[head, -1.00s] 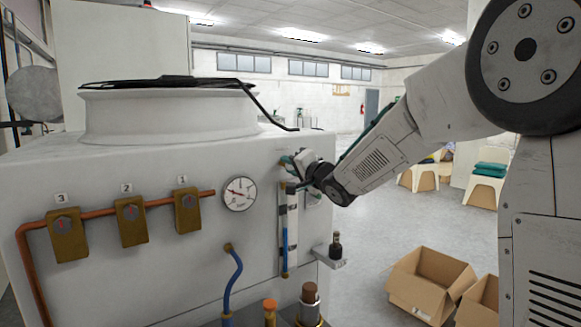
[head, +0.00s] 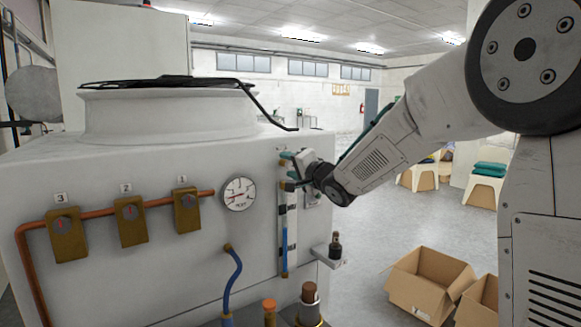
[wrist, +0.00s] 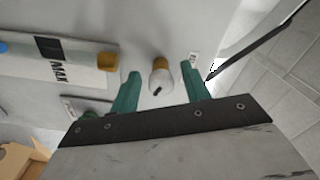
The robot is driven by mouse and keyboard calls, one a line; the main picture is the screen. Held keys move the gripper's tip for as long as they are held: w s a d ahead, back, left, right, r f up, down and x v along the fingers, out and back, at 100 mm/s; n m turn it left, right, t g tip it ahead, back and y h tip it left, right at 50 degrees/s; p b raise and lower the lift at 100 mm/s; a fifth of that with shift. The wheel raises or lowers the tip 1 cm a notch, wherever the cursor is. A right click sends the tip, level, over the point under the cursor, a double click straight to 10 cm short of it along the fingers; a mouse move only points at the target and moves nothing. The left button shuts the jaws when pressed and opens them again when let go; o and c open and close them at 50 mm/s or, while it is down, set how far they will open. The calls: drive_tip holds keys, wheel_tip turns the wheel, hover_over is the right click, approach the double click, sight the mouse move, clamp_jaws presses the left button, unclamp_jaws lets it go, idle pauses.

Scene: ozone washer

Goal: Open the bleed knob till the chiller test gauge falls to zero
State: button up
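A knob with a brass collar and a pale face with a dark slot (wrist: 159,77) shows in the wrist view, on the white machine panel. My gripper (wrist: 160,70) is open, with one green finger on each side of the knob and a visible gap at both sides. In the head view my gripper (head: 287,171) is at the panel's right part and hides the knob. A round white dial gauge (head: 239,194) is on the panel left of it; its needle points left, and its numbers are too small to read. A second gauge (head: 313,198) is partly hidden behind my gripper.
A sight tube with a blue column (head: 285,248) runs below my gripper; its MAX label (wrist: 53,62) shows in the wrist view. Brass valves (head: 130,222) on a copper pipe are at left. A small bottle (head: 335,246) stands on a shelf. A cardboard box (head: 425,285) is on the floor.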

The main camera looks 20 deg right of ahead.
drive_tip(key=v, duration=0.7)
drive_tip(key=shift+s, duration=0.35)
drive_tip(key=shift+d, duration=0.1)
drive_tip(key=d+f+n+g+h, duration=0.25)
drive_tip(key=d+f+h, duration=0.2)
drive_tip(key=f, duration=0.25)
drive_tip(key=s+d+f+n+g+h, duration=0.1)
drive_tip(key=s+d+f+g+h, duration=0.15)
drive_tip(key=s, duration=0.35)
drive_tip(key=s+d+f+n+g+h, duration=0.1)
drive_tip(key=s+f+g, duration=0.2)
drive_tip(key=s, duration=0.3)
drive_tip(key=s+a+n+g+y, duration=0.1)
drive_tip(key=s+a+n+g, duration=0.1)
drive_tip(key=s, duration=1.2)
drive_tip(key=s+a+n+g+y, duration=0.1)
drive_tip(key=s+a+n+g, duration=0.2)
drive_tip(key=s, duration=1.2)
drive_tip(key=a+f+g, duration=0.1)
drive_tip(key=a+g, duration=0.1)
drive_tip(key=g, duration=0.1)
drive_tip(key=shift+a, duration=0.3)
